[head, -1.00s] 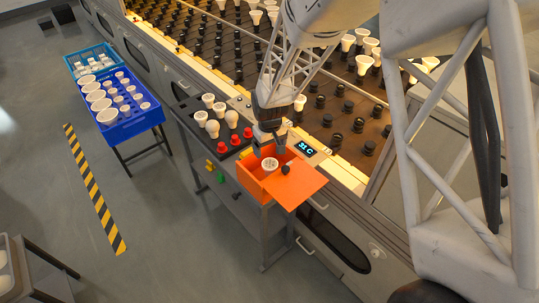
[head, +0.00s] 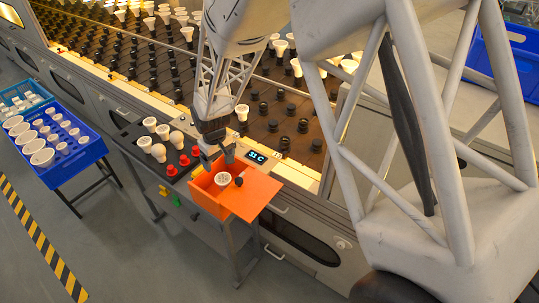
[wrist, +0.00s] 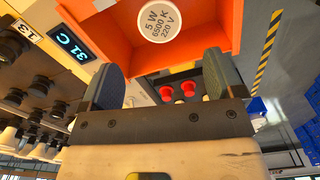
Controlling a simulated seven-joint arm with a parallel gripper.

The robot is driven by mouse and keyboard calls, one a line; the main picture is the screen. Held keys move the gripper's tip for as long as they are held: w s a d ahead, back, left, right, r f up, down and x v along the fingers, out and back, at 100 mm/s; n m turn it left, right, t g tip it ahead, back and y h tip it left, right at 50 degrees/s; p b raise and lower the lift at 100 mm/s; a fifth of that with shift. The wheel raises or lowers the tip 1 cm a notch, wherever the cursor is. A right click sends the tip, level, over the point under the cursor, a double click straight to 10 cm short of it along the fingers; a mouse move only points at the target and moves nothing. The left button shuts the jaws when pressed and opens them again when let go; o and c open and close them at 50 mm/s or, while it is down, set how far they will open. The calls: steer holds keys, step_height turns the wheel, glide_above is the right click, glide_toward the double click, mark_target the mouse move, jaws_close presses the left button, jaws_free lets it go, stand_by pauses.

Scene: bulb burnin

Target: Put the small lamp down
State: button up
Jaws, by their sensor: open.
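The small lamp (head: 223,178) is in the open orange box (head: 206,199), its round white face turned up. In the wrist view the lamp (wrist: 160,20) shows the print "5 W 6500 K 220 V" and lies beyond the fingertips, apart from them. My gripper (head: 218,156) is just above the back of the box, with its fingers spread. In the wrist view the space between the fingers of my gripper (wrist: 160,78) is empty. The lamp's lower part is hidden inside the box.
Red buttons (head: 184,160) and several white bulbs (head: 158,152) stand left. Behind is a rack (head: 270,110) of sockets and bulbs. A blue crate (head: 62,165) stands far left.

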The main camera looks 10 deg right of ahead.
steer(key=s+d+r+m+t, duration=0.1)
steer(key=s+d+r+m, duration=0.1)
steer(key=s+d+r, duration=0.65)
steer(key=s+d+r+m, duration=0.1)
steer(key=s+d+r, duration=0.2)
steer(key=d+r, duration=0.55)
steer(key=s+d+r+m, duration=0.1)
steer(key=s+d+r, duration=0.1)
steer(key=s, duration=0.5)
steer(key=s+d+r+m+t, duration=0.1)
steer(key=s+d+r, duration=0.1)
steer(key=s+r, duration=0.3)
steer(key=s+d+r+m, duration=0.2)
steer(key=s+r, duration=0.1)
steer(key=s, duration=0.5)
steer(key=shift+s+d+r+t, duration=0.15)
steer(key=shift+s+d+t, duration=0.15)
steer(key=shift+s+d, duration=0.05)
